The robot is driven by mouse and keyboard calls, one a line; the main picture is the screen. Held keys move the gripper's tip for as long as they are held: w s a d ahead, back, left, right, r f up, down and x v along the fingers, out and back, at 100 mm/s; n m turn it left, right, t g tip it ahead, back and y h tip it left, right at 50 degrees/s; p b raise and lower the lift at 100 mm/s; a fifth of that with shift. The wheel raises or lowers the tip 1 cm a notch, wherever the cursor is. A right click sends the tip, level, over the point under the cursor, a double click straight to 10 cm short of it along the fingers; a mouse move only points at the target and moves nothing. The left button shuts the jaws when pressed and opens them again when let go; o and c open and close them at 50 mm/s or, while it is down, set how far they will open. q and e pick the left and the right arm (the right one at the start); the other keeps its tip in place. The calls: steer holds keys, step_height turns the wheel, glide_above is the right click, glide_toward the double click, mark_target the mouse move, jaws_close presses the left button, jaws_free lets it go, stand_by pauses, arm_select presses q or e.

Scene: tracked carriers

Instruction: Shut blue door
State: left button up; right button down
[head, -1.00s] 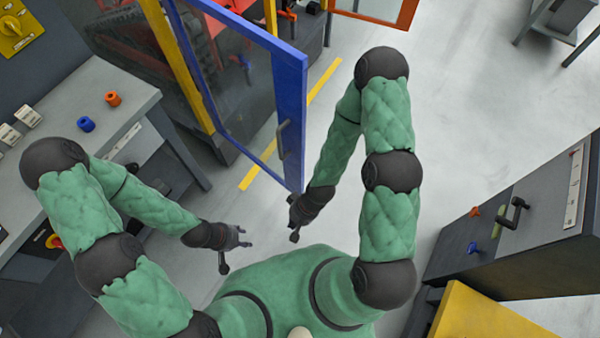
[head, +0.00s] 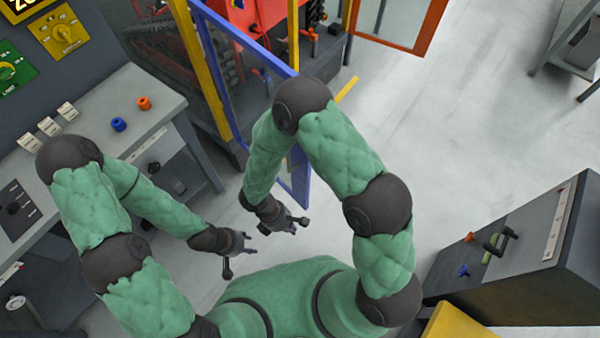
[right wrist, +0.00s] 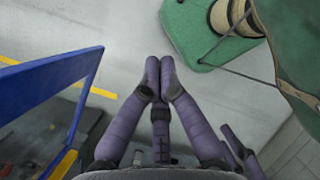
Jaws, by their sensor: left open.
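The blue door (head: 226,26) is a blue frame with a clear pane, standing ajar at the top middle of the head view. Its handle is hidden behind my right arm. Its blue frame also crosses the left side of the right wrist view (right wrist: 42,88). My right gripper (head: 299,222) is just below the door's lower free corner, on the near side. In the right wrist view its fingertips (right wrist: 160,66) are together, with nothing between them, and apart from the door frame. My left gripper (head: 238,262) is open and empty, lower left, away from the door.
A grey bench (head: 85,98) with blue and orange knobs stands at left. A yellow post (head: 208,65) and machinery stand beside the door. An orange-framed door (head: 432,25) stands open beyond. A dark cabinet (head: 520,245) with a crank is at right. The floor between is clear.

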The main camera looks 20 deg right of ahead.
steer(key=w+a+r+n+t+h+p, duration=0.2)
steer(key=w+a+r+n+t+h, duration=0.15)
steer(key=w+r+n+t, duration=0.5)
steer(key=m+g+b, duration=0.1)
steer(key=m+g, duration=0.1)
steer(key=m, duration=0.1)
glide_toward(307, 176)
step_height(307, 176, down, 4)
arm_select(q)
steer(key=shift+r, duration=0.8)
arm_select(e)
steer(key=shift+w+d+f, duration=0.1)
steer(key=shift+w+d, duration=0.35)
steer(key=shift+d, duration=0.35)
steer(key=shift+w+d+f, duration=0.1)
steer(key=shift+w+d, duration=0.3)
steer(key=shift+d, duration=0.4)
arm_select(q)
steer(key=shift+f+b, duration=0.1)
steer(key=shift+b, duration=0.2)
arm_select(e)
steer(key=shift+d, duration=0.1)
